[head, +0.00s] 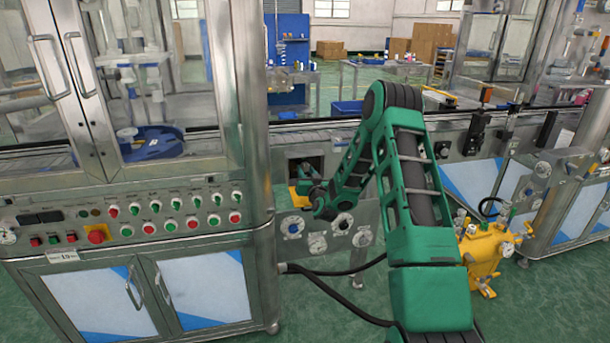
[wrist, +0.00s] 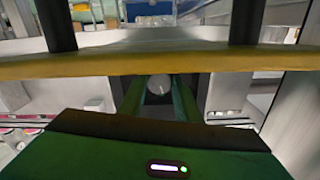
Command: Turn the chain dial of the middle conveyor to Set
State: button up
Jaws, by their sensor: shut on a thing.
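My gripper (head: 308,187) reaches to the conveyor's side, at a dark recess (head: 303,164) in its metal panel just right of the steel cabinet. In the wrist view its two green fingers (wrist: 158,92) are closed in on a small round grey knob (wrist: 159,84), which appears to be the chain dial. The fingers lie on its left and right. The dial's markings and pointer setting cannot be read. In the head view the dial is hidden by my gripper.
A yellow bar (wrist: 150,65) crosses above the fingers in the wrist view. Below my gripper, a plate carries several round dials (head: 293,227). The steel cabinet with buttons (head: 190,222) stands close at left. A yellow machine (head: 486,250) stands at right. Black cables hang below.

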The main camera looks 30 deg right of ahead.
jog(key=shift+a+m, duration=0.1)
jog(key=shift+m, duration=1.2)
jog(key=o, duration=1.1)
jog(key=shift+c, duration=0.2)
